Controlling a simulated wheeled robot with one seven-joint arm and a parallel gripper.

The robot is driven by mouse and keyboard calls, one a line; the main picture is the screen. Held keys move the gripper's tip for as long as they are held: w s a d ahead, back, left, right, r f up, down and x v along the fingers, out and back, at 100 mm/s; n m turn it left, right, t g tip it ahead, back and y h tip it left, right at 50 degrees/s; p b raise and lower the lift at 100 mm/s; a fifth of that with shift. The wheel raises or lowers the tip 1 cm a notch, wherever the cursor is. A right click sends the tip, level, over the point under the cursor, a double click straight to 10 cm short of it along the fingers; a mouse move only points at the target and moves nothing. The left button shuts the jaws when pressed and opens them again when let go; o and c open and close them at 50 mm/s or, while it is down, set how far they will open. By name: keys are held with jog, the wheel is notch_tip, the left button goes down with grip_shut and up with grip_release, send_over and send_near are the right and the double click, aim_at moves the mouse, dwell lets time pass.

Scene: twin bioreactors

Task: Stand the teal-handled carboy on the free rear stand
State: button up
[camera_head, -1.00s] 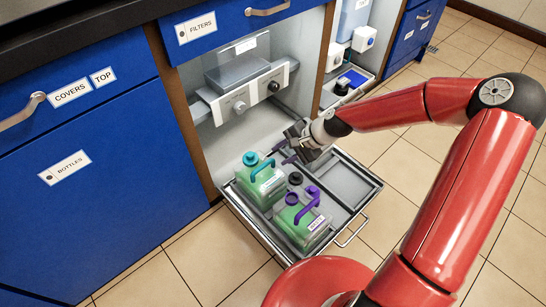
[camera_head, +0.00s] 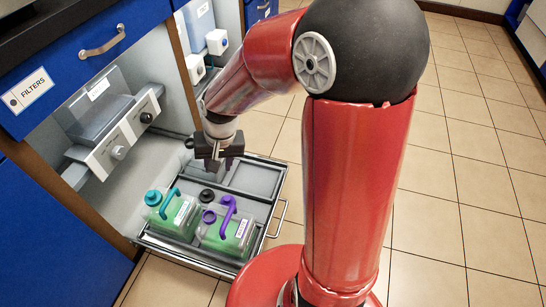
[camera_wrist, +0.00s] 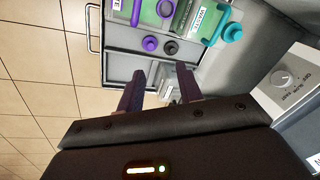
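The teal-handled carboy (camera_head: 183,222) holds green liquid and stands upright in the pull-out tray (camera_head: 272,222), at its left side. Its teal handle and cap show at the top right of the wrist view (camera_wrist: 210,22). My gripper (camera_head: 220,168) is above the rear part of the tray, apart from both carboys. Its two dark fingers (camera_wrist: 158,90) are spread with nothing between them. Empty grey compartments (camera_head: 255,180) lie at the tray's rear, partly hidden by my gripper; I cannot tell which is the free rear stand.
A purple-handled carboy (camera_head: 228,235) stands right beside the teal one. A black round cap (camera_head: 207,195) is close behind it. A grey unit with knobs (camera_head: 118,140) is in the cabinet to the left. Tiled floor (camera_head: 460,200) is clear to the right.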

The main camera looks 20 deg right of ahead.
jog(key=s+d+r+n+t+h, duration=0.1)
jog(key=s+d+r, duration=0.3)
jog(key=s+r, duration=0.4)
jog(key=s+d+r+n+t, duration=0.1)
jog(key=s+d+r+t, duration=0.2)
jog(key=s+r, duration=0.4)
jog(key=shift+s+d+r+h, duration=0.4)
jog(key=shift+s, duration=0.2)
